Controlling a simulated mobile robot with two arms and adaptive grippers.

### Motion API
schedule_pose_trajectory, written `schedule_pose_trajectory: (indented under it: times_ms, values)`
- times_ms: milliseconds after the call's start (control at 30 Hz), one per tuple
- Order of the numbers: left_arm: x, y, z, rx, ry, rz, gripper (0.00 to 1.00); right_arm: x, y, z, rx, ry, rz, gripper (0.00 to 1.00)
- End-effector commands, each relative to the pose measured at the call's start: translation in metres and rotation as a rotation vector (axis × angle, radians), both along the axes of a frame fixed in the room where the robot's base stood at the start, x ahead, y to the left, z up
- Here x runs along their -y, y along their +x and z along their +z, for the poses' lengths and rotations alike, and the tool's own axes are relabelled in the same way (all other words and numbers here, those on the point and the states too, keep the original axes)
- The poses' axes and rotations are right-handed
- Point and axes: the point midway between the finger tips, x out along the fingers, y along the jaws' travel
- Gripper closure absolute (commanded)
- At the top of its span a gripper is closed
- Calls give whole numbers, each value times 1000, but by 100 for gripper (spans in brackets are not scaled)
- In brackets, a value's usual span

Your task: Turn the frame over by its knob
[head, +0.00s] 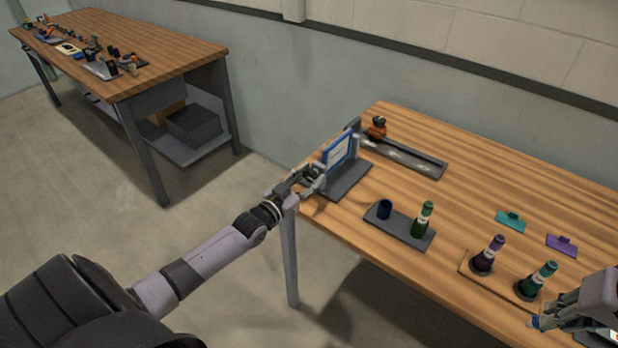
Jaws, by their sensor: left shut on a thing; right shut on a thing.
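The frame (338,151), a white panel with a blue border, stands steeply tilted on a dark grey stand (350,181) at the near left of the right-hand table. My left gripper (317,178) is at the frame's left side, shut on its knob. The fingers hide the knob. My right gripper (543,321) is at the lower right, near the table's front edge, shut on a small blue thing (535,322) that is mostly hidden by the fingers.
A grey tray (432,168) with an orange-and-black item (377,127) lies behind the frame. Another cluttered table (150,40) is at left.

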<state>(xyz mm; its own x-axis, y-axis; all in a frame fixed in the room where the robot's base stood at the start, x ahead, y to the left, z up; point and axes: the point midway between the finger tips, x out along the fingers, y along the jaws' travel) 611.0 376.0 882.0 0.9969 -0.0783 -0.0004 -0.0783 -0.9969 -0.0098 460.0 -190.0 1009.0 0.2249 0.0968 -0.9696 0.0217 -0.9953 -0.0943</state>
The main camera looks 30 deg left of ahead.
Motion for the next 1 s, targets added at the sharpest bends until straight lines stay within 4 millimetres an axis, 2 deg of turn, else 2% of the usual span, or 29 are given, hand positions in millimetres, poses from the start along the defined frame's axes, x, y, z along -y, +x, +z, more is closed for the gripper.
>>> schedule_pose_trajectory:
  times_ms: [233,567,1000]
  values:
    - [0,0,0,0,0,0,93,0,0,0,0,0,0,100]
    - [0,0,0,3,54,0,93,0,0,2,0,0,0,100]
    - [-1,0,1,30,393,1,93,0,0,10,0,0,0,100]
